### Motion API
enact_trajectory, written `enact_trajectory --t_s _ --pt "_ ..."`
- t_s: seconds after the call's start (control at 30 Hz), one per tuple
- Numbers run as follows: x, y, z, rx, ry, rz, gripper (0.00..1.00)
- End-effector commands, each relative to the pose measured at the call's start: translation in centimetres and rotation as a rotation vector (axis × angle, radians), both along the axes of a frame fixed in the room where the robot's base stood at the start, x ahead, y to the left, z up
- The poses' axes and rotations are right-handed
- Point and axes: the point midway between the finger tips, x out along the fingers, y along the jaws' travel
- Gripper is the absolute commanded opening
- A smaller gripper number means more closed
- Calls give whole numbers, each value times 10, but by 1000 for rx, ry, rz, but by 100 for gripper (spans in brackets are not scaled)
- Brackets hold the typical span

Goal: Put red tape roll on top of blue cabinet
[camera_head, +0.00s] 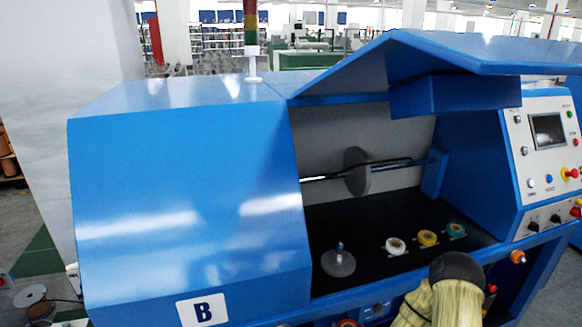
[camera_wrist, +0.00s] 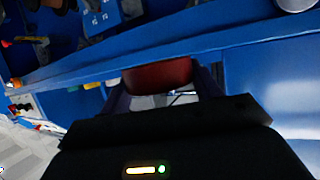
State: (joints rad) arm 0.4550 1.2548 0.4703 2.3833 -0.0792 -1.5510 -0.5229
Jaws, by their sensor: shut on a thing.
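A red rounded thing, taken to be the red tape roll (camera_wrist: 157,74), sits between the two fingers of my gripper (camera_wrist: 161,87) in the wrist view. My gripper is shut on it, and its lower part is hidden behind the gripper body. The blue cabinet (camera_head: 190,190), marked B, fills the left and middle of the head view, with a broad flat top (camera_head: 180,93). Blue panels (camera_wrist: 262,75) of it show close around the gripper in the wrist view. In the head view I cannot make out the gripper clearly; my arm shows at the bottom right.
The cabinet's raised lid (camera_head: 440,50) overhangs an open bay. Inside are white (camera_head: 395,245), yellow (camera_head: 428,238) and green (camera_head: 456,229) rolls and a grey disc (camera_head: 357,172). A control panel (camera_head: 545,150) is at right.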

Motion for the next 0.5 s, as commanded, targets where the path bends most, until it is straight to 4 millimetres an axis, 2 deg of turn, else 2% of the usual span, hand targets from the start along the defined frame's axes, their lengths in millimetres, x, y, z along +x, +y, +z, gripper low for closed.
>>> enact_trajectory --t_s 0.17,0.4,0.5 --pt "-6 -1 -10 0 3 1 35" --pt "-34 -1 -46 1 5 0 35" --pt "-42 -1 -53 2 1 -1 35"
